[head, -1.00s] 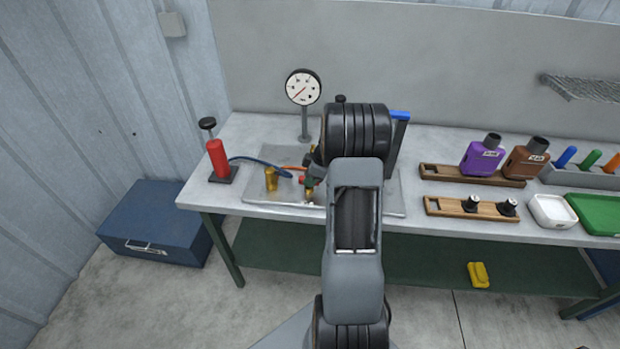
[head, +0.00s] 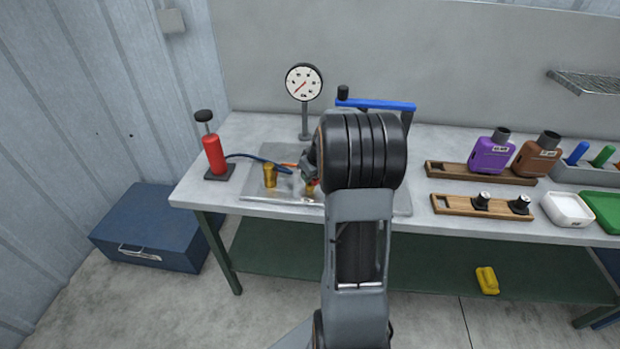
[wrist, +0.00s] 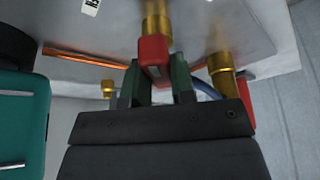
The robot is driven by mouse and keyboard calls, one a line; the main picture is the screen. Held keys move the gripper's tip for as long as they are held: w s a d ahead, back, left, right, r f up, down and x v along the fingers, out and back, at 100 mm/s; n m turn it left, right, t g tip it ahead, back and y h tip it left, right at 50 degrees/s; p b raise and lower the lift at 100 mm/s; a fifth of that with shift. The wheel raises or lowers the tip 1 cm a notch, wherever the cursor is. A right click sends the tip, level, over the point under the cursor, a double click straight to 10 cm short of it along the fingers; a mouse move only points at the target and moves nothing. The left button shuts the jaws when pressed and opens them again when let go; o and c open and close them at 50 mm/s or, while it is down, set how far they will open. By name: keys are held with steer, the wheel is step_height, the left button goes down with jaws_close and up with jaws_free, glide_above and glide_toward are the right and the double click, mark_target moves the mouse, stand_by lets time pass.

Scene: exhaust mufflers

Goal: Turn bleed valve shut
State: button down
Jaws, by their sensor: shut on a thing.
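The red bleed valve handle (wrist: 155,55) sits on a brass stem (wrist: 157,27) in the wrist view. My gripper (wrist: 157,82) has its two green fingers on either side of the handle and is shut on it. The pressure gauge (head: 304,83) stands on a post behind. The red hand pump (head: 214,153) stands to the left with a dark blue hose.
Brass fittings (head: 270,176) stand on the metal plate close to my gripper. A blue bar (head: 375,104) stands up behind my arm. Purple (head: 488,154) and brown (head: 537,156) bottles, a wooden rack (head: 482,205) and a white tray (head: 567,210) are on the right.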

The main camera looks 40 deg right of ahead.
steer(key=m+h+p, duration=0.1)
steer(key=m+h, duration=0.1)
steer(key=m, duration=0.3)
steer(key=shift+a, duration=0.1)
steer(key=m+h, duration=0.1)
steer(key=m, duration=0.1)
steer(key=shift+w+m+g, duration=0.1)
steer(key=shift+m+g, duration=0.2)
steer(key=shift+g, duration=0.1)
steer(key=shift+m+h+b, duration=0.3)
steer(key=shift+m+b, duration=0.4)
steer(key=shift+m, duration=0.2)
steer(key=c, duration=1)
jaws_free()
steer(key=shift+g, duration=0.3)
steer(key=shift+o, duration=0.2)
steer(key=v, duration=1.4)
steer(key=shift+f, duration=0.1)
